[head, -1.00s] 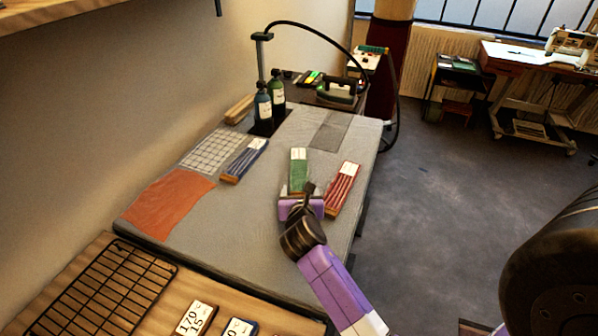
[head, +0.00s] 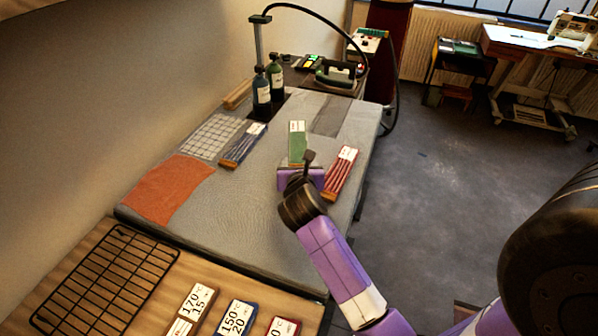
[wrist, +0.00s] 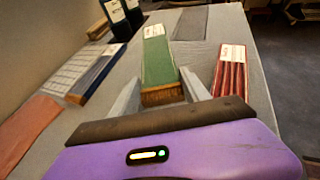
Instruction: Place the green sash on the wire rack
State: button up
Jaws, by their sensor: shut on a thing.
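The green sash (head: 297,150) is a flat green strip with a white label at its far end and a wooden near end. It is at the middle of the grey table (head: 240,215) and seems raised slightly off it. My gripper (head: 298,172) is shut on its near end. In the wrist view the fingers (wrist: 160,86) stand on either side of the sash (wrist: 159,60). The black wire rack (head: 106,285) lies flat and empty on the wooden surface at the lower left of the head view.
A red strip (head: 342,174) lies close to the right of the sash, a blue one (head: 242,146) to the left. Bottles (head: 262,92) and an iron (head: 336,76) stand at the back. Number cards (head: 236,318) lie right of the rack.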

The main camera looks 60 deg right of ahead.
notch_tip(320, 180, up, 15)
jog(key=p, duration=0.1)
jog(key=shift+w+r, duration=0.1)
